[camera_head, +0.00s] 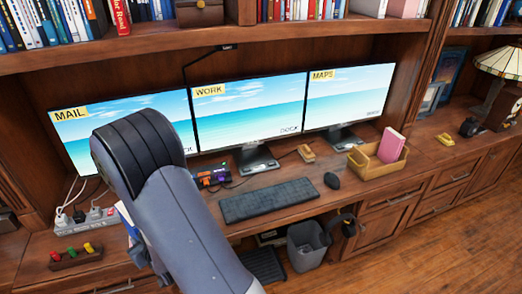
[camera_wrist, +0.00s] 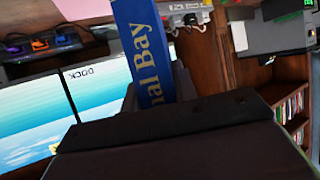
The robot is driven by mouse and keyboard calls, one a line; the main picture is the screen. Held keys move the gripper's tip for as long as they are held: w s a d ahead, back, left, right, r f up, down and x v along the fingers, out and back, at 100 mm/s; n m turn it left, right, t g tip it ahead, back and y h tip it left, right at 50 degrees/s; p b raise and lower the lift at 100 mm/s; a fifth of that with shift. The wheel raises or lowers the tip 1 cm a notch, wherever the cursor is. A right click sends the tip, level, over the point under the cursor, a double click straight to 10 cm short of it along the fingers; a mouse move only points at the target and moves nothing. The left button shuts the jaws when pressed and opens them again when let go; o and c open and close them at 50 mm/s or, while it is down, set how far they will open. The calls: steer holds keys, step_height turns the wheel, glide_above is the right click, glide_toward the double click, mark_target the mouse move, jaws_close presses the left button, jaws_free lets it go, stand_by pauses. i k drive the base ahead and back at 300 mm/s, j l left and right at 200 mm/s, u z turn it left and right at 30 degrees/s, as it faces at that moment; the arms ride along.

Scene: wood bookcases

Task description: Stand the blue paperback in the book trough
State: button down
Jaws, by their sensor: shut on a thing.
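The blue paperback (camera_wrist: 145,40) shows in the wrist view with its spine toward the camera; the yellow letters "nal Bay" are readable. My gripper (camera_wrist: 155,92) is shut on it, and the dark gripper body hides the book's near end. The book trough (camera_head: 377,172) is a tan open box on the desk at the right, apart from my arm. A pink book (camera_head: 391,146) stands in it, slightly tilted.
Three monitors (camera_head: 250,112) stand along the desk back. A keyboard (camera_head: 268,200) and mouse (camera_head: 332,180) lie in front. A power strip (camera_head: 92,218) and a wooden block with coloured pegs (camera_head: 76,256) are at the left. A bin (camera_head: 307,245) stands below.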

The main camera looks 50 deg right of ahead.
mark_target(375, 164)
steer(key=l+z, duration=0.35)
steer(key=z, duration=0.15)
steer(key=l+z, duration=0.3)
steer(key=z, duration=0.2)
steer(key=i+l+z, duration=0.15)
steer(key=l+z, duration=0.15)
steer(key=z, duration=0.15)
steer(key=i+l, duration=0.2)
steer(key=l, duration=0.2)
steer(key=i+l+z, duration=0.1)
steer(key=i+l, duration=0.15)
steer(key=i+l+z, duration=0.1)
steer(key=l, duration=0.4)
steer(key=i, duration=0.1)
